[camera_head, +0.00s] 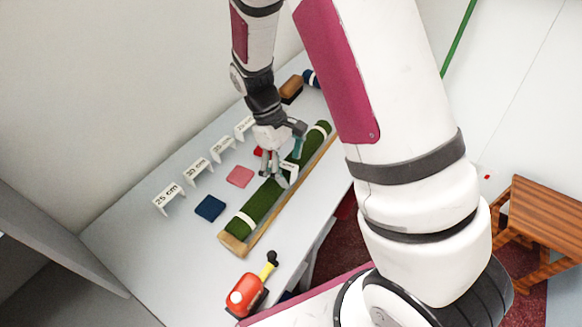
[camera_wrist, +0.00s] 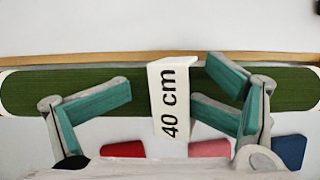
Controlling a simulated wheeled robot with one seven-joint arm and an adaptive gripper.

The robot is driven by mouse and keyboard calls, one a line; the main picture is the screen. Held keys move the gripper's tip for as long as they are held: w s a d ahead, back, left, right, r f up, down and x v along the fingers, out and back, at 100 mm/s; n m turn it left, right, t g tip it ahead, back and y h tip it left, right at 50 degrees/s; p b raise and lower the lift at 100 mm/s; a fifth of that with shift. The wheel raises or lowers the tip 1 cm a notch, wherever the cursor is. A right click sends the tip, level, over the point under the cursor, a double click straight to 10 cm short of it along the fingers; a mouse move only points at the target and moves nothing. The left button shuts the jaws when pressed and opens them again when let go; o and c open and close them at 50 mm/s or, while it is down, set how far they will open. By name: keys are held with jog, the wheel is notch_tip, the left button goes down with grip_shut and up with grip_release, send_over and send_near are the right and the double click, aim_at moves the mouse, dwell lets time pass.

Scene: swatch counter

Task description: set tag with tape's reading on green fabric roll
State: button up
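The green fabric roll (camera_head: 262,200) lies lengthwise along the counter with white bands near its ends. A white tag reading "40 cm" (camera_wrist: 175,100) is across the middle of the roll in the wrist view; it also shows in the head view (camera_head: 289,168). It appears to rest on the roll, though the contact is hard to see. My gripper (camera_wrist: 160,98) is over the roll with its teal-padded fingers spread on both sides of the tag. A gap shows at the left finger; the right finger is very close to the tag, and touching cannot be told.
White tags reading 25 cm (camera_head: 168,197), 30 cm (camera_head: 198,171) and 35 cm (camera_head: 222,148) stand along the wall side, with another (camera_head: 244,127) beyond. Blue (camera_head: 210,208) and pink (camera_head: 240,176) swatches lie between. A red tool (camera_head: 245,294) with a yellow handle stands at the near end.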

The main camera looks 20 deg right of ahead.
jog(key=shift+o, duration=0.2)
jog(key=shift+w+a, duration=0.1)
jog(key=shift+a, duration=0.3)
